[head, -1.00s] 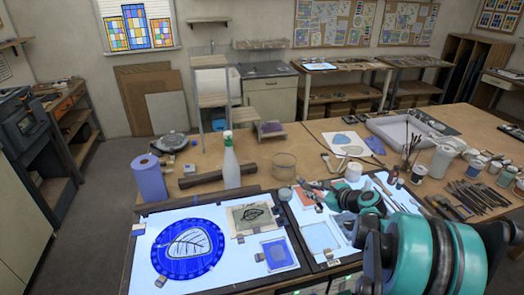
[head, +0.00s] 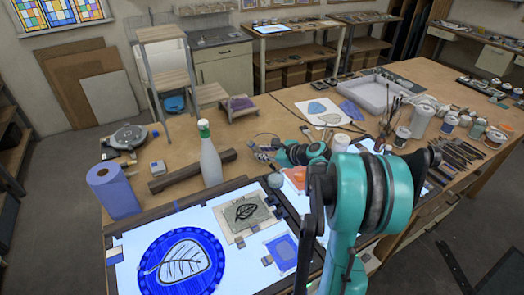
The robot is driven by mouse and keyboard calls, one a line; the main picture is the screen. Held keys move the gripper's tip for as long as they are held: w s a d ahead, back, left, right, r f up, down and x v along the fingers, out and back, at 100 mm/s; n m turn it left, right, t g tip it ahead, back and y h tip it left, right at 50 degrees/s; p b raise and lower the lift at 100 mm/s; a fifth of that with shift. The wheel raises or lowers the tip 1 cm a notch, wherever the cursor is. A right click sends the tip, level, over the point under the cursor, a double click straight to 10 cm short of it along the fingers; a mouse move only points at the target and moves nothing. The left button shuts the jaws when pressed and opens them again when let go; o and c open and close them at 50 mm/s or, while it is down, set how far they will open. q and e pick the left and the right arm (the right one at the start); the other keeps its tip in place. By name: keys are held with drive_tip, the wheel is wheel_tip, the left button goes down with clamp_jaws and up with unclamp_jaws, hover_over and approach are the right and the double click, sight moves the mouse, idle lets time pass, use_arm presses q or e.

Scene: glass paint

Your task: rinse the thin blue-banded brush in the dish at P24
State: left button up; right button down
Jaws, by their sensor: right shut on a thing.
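My right gripper (head: 262,151) is over the bench behind the light panel, right of the white spray bottle (head: 210,155). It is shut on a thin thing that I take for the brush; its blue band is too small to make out. In the earlier view a clear round glass dish stood about where the gripper now is; now the dish is hidden or too faint to tell. I cannot tell whether the brush tip is in it. My left gripper is not in view.
A small grey cup (head: 275,181) stands close in front of the gripper. A dark wooden bar (head: 170,176) and blue paper roll (head: 113,190) are left. A light panel with blue leaf glass (head: 180,262) lies in front. Brush jar (head: 388,117) and pots (head: 422,120) stand right.

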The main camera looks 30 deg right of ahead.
sight(269, 164)
drive_tip(key=shift+s+d+f+b, duration=0.2)
drive_tip(key=shift+d+f+b, duration=0.1)
drive_tip(key=shift+f+b, duration=0.55)
drive_tip(key=shift+s+d+f+b, duration=0.2)
drive_tip(key=shift+f+b, duration=0.4)
drive_tip(key=shift+f, duration=0.6)
drive_tip(key=shift+s+d+f+b, duration=0.15)
drive_tip(key=shift+d+f+b, duration=0.2)
drive_tip(key=shift+f+b, duration=0.5)
drive_tip(key=shift+f, duration=0.1)
